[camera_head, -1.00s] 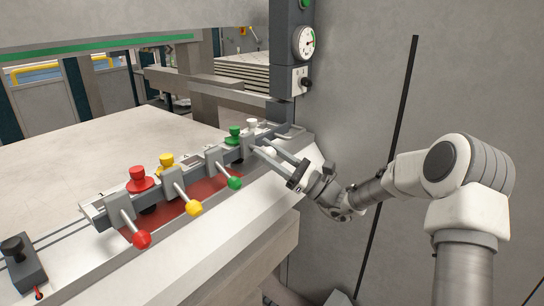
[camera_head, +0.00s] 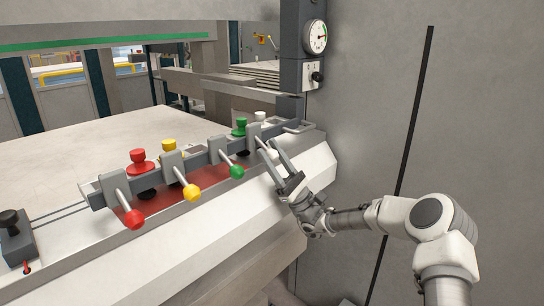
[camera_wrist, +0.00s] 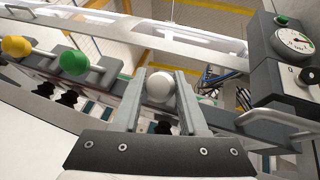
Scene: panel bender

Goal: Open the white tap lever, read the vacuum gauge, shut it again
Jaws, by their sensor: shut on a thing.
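The white tap (camera_head: 261,119) stands at the far end of the row of taps in the head view. Its lever ends in a white ball knob (camera_wrist: 159,87), seen between my fingers in the wrist view. My gripper (camera_head: 268,147) is shut on this knob, a finger on each side; in the head view the fingers largely hide it. The vacuum gauge (camera_head: 316,37) is a round white dial on the grey post above and right of the taps.
Green (camera_head: 237,171), yellow (camera_head: 191,192) and red (camera_head: 135,219) levers stick out to the left of the white one. A small black knob (camera_head: 317,77) sits on a box under the gauge. A metal loop handle (camera_head: 300,127) lies right of the white tap.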

